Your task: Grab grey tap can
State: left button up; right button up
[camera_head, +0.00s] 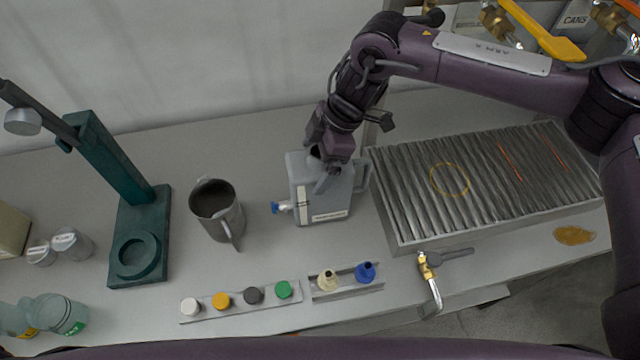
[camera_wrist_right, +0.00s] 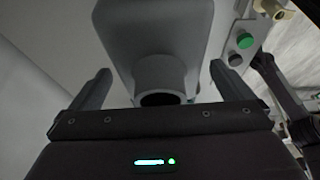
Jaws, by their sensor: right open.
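The grey tap can (camera_head: 313,207) is a box-shaped can with a blue tap at its lower left, a white label on its front and a handle at its right. It stands upright on the bench. My right gripper (camera_head: 325,176) is over the top of the can, pointing down. In the right wrist view the can (camera_wrist_right: 155,35) fills the upper middle, with its round dark neck opening between my two spread fingers (camera_wrist_right: 160,88). The fingers are apart and I see no grip on the can. My left gripper is not in view.
A grey jug (camera_head: 217,208) stands left of the can, with a green stand (camera_head: 140,235) further left. A ribbed metal grate (camera_head: 480,185) lies close on the right. A strip of coloured caps (camera_head: 240,300) and a small cap tray (camera_head: 345,284) lie in front.

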jog(key=c, duration=1.5)
jog(key=shift+r, duration=0.1)
jog(key=shift+c, duration=0.2)
